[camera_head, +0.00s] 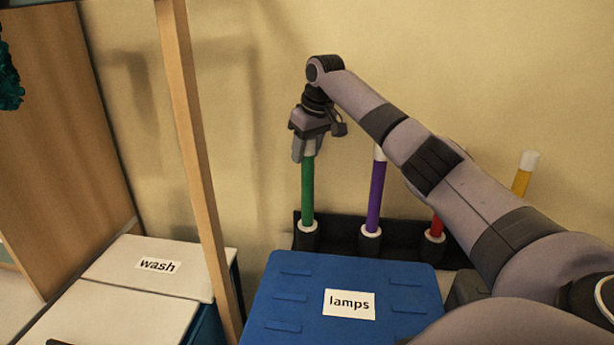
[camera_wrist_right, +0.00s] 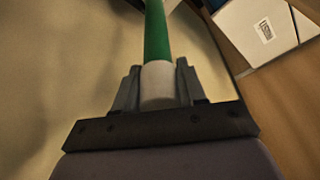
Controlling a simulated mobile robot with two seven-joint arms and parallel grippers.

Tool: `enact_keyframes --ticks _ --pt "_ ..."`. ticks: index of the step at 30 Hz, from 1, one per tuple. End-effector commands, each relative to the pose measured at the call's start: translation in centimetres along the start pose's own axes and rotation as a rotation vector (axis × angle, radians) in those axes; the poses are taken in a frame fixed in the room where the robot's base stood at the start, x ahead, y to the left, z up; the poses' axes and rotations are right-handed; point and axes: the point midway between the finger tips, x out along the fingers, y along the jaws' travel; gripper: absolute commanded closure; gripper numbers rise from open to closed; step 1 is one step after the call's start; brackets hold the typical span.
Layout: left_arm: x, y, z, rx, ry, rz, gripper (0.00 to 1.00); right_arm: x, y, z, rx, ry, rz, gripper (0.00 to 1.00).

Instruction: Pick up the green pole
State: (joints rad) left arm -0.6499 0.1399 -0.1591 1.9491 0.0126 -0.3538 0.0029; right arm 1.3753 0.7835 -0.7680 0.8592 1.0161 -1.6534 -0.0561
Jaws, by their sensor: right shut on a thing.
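The green pole (camera_head: 307,190) stands upright in the leftmost holder of a dark rack (camera_head: 341,237) against the back wall. My right gripper (camera_head: 305,150) is at its top end, shut on it from above. In the right wrist view, the green pole (camera_wrist_right: 156,38) has a white end cap (camera_wrist_right: 158,84) between the two fingers of my right gripper (camera_wrist_right: 157,88). The pole's lower end is in a white-rimmed dark socket. My left gripper is not in view.
A purple pole (camera_head: 376,195), a red pole and a yellow pole (camera_head: 521,182) stand to the right, partly behind my right arm. A blue box lid labelled "lamps" (camera_head: 300,310) lies in front of the rack. A wooden post (camera_head: 196,150) and a "wash" box (camera_head: 110,272) are at left.

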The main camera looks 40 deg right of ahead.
Motion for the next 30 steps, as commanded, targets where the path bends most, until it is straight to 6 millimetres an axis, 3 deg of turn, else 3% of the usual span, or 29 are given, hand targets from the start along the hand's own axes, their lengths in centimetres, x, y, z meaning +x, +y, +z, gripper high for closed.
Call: enact_keyframes --ticks 5,12,18,30 --pt "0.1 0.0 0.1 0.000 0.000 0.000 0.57 -1.6 -0.1 -0.6 -0.001 0.006 -0.002 1.00" --pt "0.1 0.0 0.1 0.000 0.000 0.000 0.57 -6.0 -0.1 -2.0 0.001 0.006 -0.002 1.00" --pt "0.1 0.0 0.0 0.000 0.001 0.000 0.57 -8.6 -0.1 -2.7 0.001 0.003 -0.001 1.00" --pt "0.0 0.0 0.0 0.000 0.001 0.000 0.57 -9.6 0.0 -3.0 0.000 0.001 0.000 1.00"
